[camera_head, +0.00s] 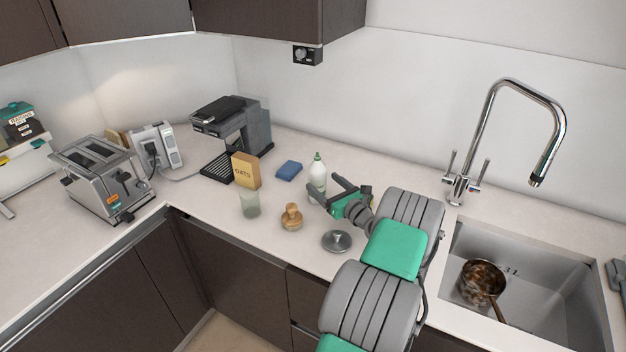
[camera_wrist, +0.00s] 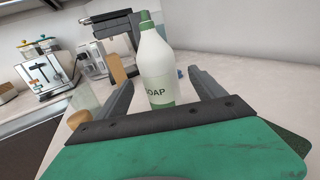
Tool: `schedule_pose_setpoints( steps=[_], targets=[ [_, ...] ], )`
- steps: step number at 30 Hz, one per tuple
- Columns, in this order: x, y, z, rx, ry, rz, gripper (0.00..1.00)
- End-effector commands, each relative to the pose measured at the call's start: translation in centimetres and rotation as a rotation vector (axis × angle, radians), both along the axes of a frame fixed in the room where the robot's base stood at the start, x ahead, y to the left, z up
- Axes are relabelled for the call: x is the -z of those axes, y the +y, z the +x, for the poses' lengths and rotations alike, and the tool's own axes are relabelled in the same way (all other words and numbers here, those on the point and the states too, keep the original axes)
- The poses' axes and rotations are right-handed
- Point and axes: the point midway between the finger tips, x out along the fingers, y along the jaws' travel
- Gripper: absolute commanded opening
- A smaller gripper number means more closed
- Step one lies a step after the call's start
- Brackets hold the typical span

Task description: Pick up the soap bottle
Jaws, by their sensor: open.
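The soap bottle (camera_head: 317,175) is white with a green cap and stands upright on the counter. In the wrist view the soap bottle (camera_wrist: 154,62) shows its label, partly hidden low down by my gripper. My gripper (camera_head: 325,193) is open, with its fingers pointing towards the bottle. In the wrist view the bottle stands in line with the gap between the fingers of my gripper (camera_wrist: 160,55). I cannot tell whether the fingers reach around it. The jaws hold nothing.
An oats box (camera_head: 246,171), a glass (camera_head: 250,204), a wooden object (camera_head: 292,217), a metal lid (camera_head: 337,241) and a blue sponge (camera_head: 289,170) lie near the bottle. A coffee machine (camera_head: 233,130) stands behind left. The sink (camera_head: 540,290), holding a pan (camera_head: 482,279), is right.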

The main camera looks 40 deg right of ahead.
Motion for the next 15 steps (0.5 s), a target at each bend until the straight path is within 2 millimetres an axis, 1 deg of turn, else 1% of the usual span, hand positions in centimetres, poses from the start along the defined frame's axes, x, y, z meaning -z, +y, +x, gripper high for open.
schedule_pose_setpoints(
  steps=[3, 7, 10, 15],
  targets=[
    [-0.5, -0.1, 2.0, 0.001, 0.0, -0.002, 0.79],
    [-0.2, -0.4, 4.1, 0.002, 0.001, -0.002, 0.79],
    [-0.1, -0.6, 4.6, 0.003, 0.001, -0.002, 0.79],
    [0.0, -0.5, 4.7, 0.002, 0.001, -0.002, 0.79]
  ],
)
